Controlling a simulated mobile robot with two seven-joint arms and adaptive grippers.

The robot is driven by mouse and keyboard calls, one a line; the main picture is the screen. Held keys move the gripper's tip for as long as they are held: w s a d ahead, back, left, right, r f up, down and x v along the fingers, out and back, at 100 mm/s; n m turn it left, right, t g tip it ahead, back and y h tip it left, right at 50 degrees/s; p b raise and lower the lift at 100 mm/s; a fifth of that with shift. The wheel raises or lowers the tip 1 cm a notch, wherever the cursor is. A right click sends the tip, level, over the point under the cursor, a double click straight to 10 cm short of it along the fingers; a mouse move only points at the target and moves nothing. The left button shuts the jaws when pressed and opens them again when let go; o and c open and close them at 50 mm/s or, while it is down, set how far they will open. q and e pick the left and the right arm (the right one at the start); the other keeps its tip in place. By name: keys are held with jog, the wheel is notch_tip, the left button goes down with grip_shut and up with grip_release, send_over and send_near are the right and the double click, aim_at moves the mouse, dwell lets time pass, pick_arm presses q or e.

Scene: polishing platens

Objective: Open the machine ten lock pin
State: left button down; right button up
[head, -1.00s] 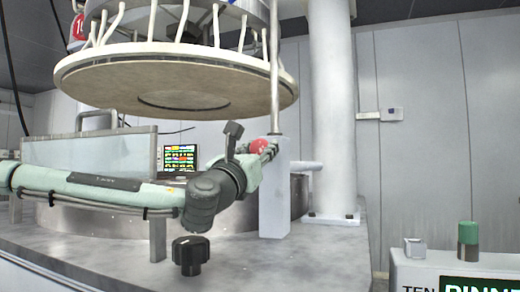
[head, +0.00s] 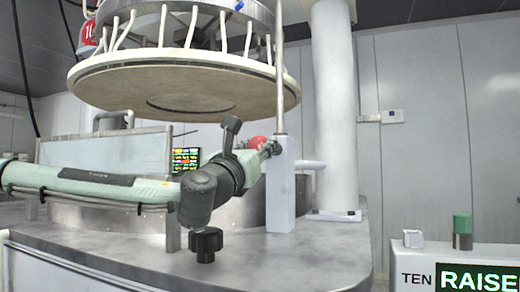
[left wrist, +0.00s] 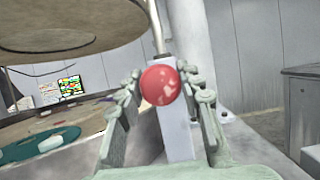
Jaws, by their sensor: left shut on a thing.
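The lock pin's round red knob (head: 257,142) shows at the left side of a pale upright post (head: 281,185), below the raised round platen (head: 190,85). My left gripper (head: 266,150) reaches in from the left and is shut on the red knob, partly covering it. In the left wrist view the red knob (left wrist: 160,85) sits between the two pale green fingers, in front of the post (left wrist: 177,135). The pin's shaft is hidden behind the knob. My right gripper is not in view.
A console sign (head: 475,280) at the lower right reads "TEN RAISE", cut off by the edge. A green-topped cylinder (head: 462,230) stands on it. A black star knob (head: 206,244) is on the machine deck (head: 300,255) below my arm. A thick white column (head: 332,110) rises behind the post.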

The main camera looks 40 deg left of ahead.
pick_arm(q)
jog(key=shift+d+f, duration=0.1)
jog(key=shift+f, duration=0.1)
jog(key=c, duration=1.4)
grip_release()
jog(key=shift+c, duration=0.2)
jog(key=o, duration=0.5)
jog(key=shift+s+r, duration=0.15)
jog(key=shift+c, duration=0.2)
jog(key=v, duration=0.7)
jog(key=shift+s, duration=0.25)
